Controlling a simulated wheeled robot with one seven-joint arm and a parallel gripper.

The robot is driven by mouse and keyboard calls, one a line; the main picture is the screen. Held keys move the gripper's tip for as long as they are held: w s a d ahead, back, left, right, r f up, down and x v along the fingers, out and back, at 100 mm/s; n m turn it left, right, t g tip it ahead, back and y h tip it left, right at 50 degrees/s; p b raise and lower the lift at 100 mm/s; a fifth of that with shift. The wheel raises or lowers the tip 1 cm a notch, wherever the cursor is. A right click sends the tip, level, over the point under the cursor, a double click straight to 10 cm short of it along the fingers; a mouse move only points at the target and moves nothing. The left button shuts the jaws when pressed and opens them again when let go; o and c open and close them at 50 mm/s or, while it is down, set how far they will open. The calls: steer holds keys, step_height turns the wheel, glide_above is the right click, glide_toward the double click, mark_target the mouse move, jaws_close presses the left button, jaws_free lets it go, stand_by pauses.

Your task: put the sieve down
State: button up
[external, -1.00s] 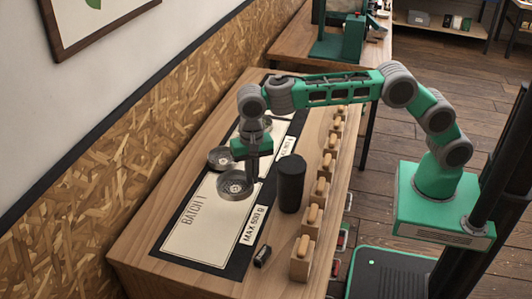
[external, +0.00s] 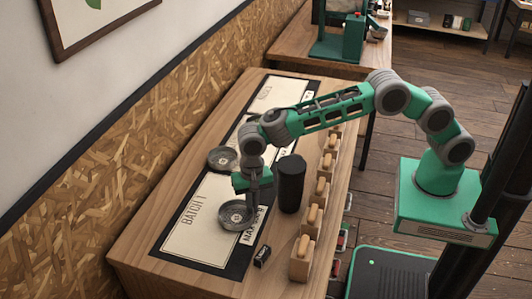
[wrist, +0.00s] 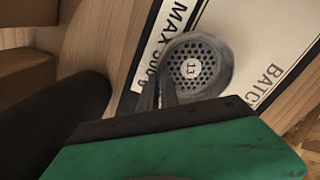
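My gripper (external: 256,200) is low over the near mat, with its fingers close together on the rim of a round dark metal sieve (external: 237,215). In the wrist view the fingers (wrist: 158,95) meet the sieve's side, and its perforated bottom (wrist: 192,68) shows the number 13. The sieve looks level over the cream mat marked BATCH 1 (external: 188,240), by its MAX 500 g label. I cannot tell whether it touches the mat. A second round sieve (external: 222,158) lies farther back, at the mat's far left.
A black cylinder (external: 291,184) stands close right of my gripper. A row of wooden blocks with rounded tops (external: 302,258) lines the table's right edge. A small black item (external: 262,256) lies near the front. The near-left mat area is clear.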

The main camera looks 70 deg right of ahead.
steer(key=o, duration=0.4)
steer(key=shift+o, duration=0.2)
steer(key=shift+r, duration=0.1)
